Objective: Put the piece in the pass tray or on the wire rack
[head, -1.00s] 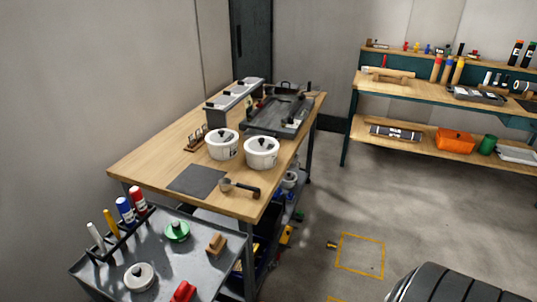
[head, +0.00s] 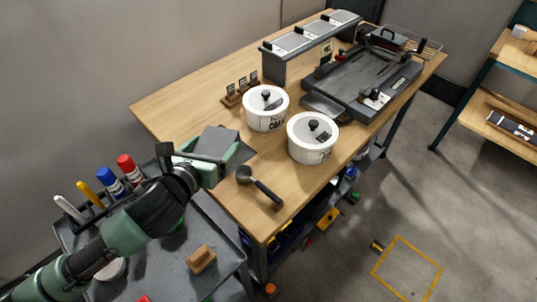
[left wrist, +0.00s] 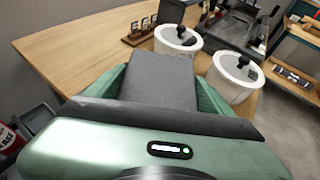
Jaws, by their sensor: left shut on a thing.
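My left gripper (head: 202,165) is shut on a flat dark grey piece (head: 215,142) over the near left end of the wooden bench. In the left wrist view the piece (left wrist: 160,80) stands between the two green fingers. A dark mat (head: 243,155) lies on the bench, partly hidden behind the gripper. The wire rack (head: 428,46) is at the far right end of the bench. A large dark grey tray (head: 350,92) with tools on it lies before the rack; I cannot tell whether it is the pass tray. My right gripper is out of view.
Two white lidded pots (head: 265,112) (head: 312,143) stand between the gripper and the large tray. A black-handled tool (head: 262,188) lies near the front edge. A raised grey unit (head: 312,38) stands at the back. A cart (head: 215,225) with markers is below.

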